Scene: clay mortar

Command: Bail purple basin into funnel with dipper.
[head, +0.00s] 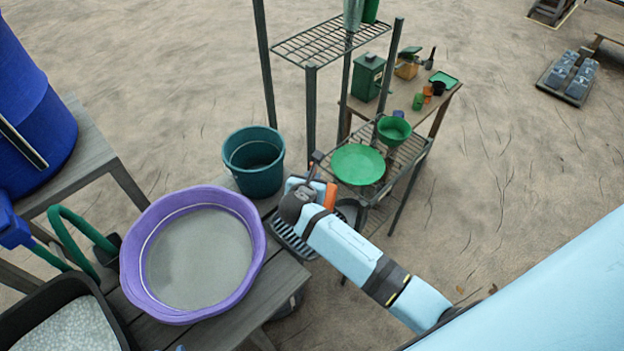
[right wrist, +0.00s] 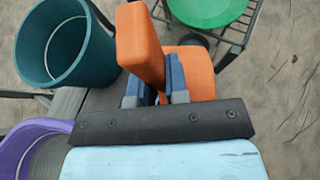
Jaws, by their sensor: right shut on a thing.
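The purple basin (head: 255,225) stands on a grey wooden bench, with flat grey contents inside; its edge also shows in the right wrist view (right wrist: 30,130). My right gripper (head: 310,188) is beside the teal bucket, right of the basin. It is shut on an orange piece (right wrist: 140,45), seen between its blue fingertips. This looks like the dipper's handle, but I cannot make out the dipper's cup. A green bowl-like thing (head: 394,129) and a wide green disc (head: 358,164) are on the wire rack; I cannot tell which is the funnel. My left gripper is not in view.
A teal bucket (head: 254,180) stands behind the basin. A dark tray (head: 30,300) with speckled contents is at the front left, near a green hose (head: 70,235). Large blue barrels (head: 35,120) stand at left. The metal rack (head: 312,110) has upright posts beside my right arm.

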